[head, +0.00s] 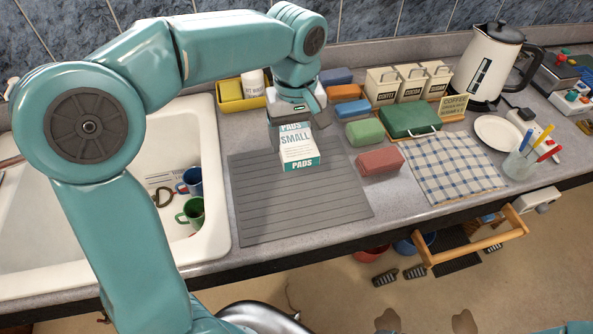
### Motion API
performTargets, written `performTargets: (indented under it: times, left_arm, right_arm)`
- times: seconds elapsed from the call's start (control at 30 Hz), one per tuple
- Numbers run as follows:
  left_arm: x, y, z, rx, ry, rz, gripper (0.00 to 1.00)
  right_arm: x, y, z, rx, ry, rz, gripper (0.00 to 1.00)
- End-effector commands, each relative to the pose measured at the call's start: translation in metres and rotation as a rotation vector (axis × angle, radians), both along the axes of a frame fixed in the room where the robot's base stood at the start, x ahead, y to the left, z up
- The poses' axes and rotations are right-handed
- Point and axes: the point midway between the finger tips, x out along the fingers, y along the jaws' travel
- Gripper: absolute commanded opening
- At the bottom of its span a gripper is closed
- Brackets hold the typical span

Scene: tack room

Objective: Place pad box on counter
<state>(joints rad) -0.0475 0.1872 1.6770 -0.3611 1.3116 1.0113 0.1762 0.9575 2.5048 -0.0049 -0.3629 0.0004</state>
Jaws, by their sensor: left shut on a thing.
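The pad box (298,148) is a white and teal carton with "SMALL" and "PADS" on it. It is at the back part of a dark grey ribbed mat (290,205) on the counter (222,160). My left gripper (297,118) comes down from above and is shut on the far end of the box. The box looks upright and low over the mat; I cannot tell whether its underside touches. My right gripper is not in view.
A white sink (215,215) with mugs is at left. Folded cloths (380,162), a green case (410,118), canisters (411,85), a kettle (488,65), a checked towel (452,168) and a plate (498,132) stand to the right. The mat's front is clear.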

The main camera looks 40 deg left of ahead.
Motion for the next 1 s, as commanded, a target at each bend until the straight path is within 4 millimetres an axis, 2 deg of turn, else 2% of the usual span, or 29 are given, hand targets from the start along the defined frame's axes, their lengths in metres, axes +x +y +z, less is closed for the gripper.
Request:
performTargets:
  times: [0.03, 0.1, 0.2, 0.43, 0.6, 0.7, 1.0]
  left_arm:
    - [-0.001, 0.000, -0.016, 0.000, 0.006, 0.000, 0.43]
    - [-0.002, 0.000, -0.035, 0.001, 0.006, 0.000, 0.43]
    - [0.000, 0.000, -0.057, 0.000, 0.005, -0.001, 0.43]
    - [0.002, 0.001, -0.081, 0.001, 0.003, 0.000, 0.43]
    - [0.003, 0.001, -0.109, 0.001, 0.002, -0.001, 0.43]
    - [0.004, 0.002, -0.117, 0.001, 0.001, -0.001, 0.43]
    - [0.004, 0.002, -0.120, 0.001, -0.001, 0.000, 0.43]
  right_arm:
    - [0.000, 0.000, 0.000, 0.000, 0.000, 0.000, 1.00]
    - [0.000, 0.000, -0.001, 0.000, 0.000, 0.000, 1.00]
    - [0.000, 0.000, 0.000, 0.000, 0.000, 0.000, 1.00]
    - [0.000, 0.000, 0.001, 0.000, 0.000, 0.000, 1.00]
    - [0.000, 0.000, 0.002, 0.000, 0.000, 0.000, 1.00]
    - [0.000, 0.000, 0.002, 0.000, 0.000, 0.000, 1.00]
    - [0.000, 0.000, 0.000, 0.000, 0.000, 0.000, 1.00]
